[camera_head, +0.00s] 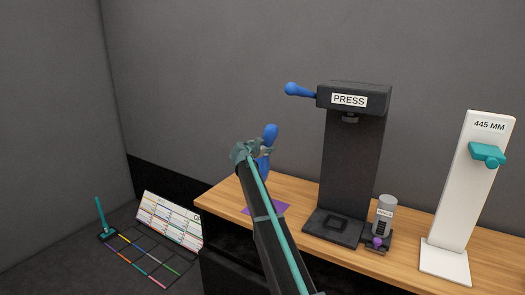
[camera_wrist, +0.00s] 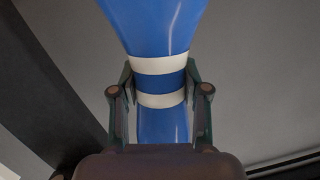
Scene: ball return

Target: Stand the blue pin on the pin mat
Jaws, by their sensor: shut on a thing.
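The blue pin (camera_head: 270,133) is upright in my gripper (camera_head: 255,150), over the left end of the wooden table. In the wrist view the blue pin (camera_wrist: 156,25) has two white bands, and both fingers of my gripper (camera_wrist: 160,95) close on it at the bands. The purple pin mat (camera_head: 281,208) lies on the table below, partly hidden by my arm. The pin's lower end is partly hidden, and I cannot tell whether it touches the mat.
A black press (camera_head: 352,150) with a blue handle (camera_head: 299,90) stands right of the mat. A grey cylinder on a small stand (camera_head: 385,215) and a white 445 MM post (camera_head: 466,190) with a teal slider (camera_head: 487,154) are further right. A score board (camera_head: 170,220) stands at the left.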

